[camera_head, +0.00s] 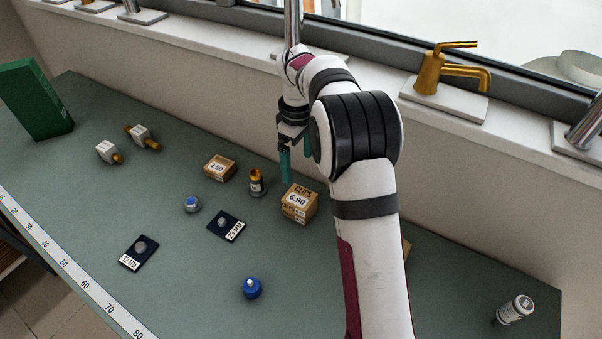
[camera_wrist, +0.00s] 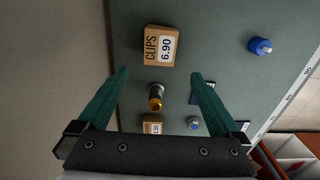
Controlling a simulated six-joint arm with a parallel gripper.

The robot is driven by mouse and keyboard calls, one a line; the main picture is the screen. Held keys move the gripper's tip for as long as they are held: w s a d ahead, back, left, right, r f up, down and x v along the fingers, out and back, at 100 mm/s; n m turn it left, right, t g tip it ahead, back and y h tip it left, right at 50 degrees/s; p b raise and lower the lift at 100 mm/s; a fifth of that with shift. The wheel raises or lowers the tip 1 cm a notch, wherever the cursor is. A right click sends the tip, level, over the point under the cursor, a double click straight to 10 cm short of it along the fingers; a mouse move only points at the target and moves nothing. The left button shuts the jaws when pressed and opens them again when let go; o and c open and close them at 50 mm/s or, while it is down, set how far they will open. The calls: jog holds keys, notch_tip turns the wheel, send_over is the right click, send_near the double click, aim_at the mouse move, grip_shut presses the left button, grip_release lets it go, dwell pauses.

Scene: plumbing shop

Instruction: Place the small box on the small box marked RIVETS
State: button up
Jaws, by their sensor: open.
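A cardboard box marked CLIPS 6.90 (camera_head: 299,203) stands on the green bench; it also shows at the top of the wrist view (camera_wrist: 159,46). A smaller cardboard box labelled 2.50 (camera_head: 219,167) stands to its left; a small box shows low in the wrist view (camera_wrist: 152,126). No RIVETS lettering is readable. A sliver of brown box (camera_head: 406,248) shows behind my arm, mostly hidden. My gripper (camera_head: 296,163) is open and empty above the bench, near the CLIPS box on its window side; its teal fingers frame the wrist view (camera_wrist: 160,75).
A dark bottle with a brass top (camera_head: 256,183) stands between the two boxes. A blue-topped fitting (camera_head: 192,204), black cards (camera_head: 227,226) (camera_head: 139,253) and a blue cap (camera_head: 251,288) lie nearer. Brass fittings (camera_head: 143,137) and a green block (camera_head: 34,98) are left, a white bottle (camera_head: 514,309) right.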

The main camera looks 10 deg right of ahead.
jog(key=s+a+r+m, duration=0.2)
jog(key=s+r+m, duration=0.4)
jog(key=s, duration=0.5)
jog(key=s+a+m+y, duration=0.1)
jog(key=s+m, duration=0.3)
jog(key=s, duration=0.8)
jog(key=s+a+f+m, duration=0.1)
jog(key=s+a+m, duration=0.2)
jog(key=s, duration=0.9)
jog(key=shift+s+m+y, duration=0.35)
jog(key=shift+m+y, duration=0.05)
jog(key=shift+m, duration=0.4)
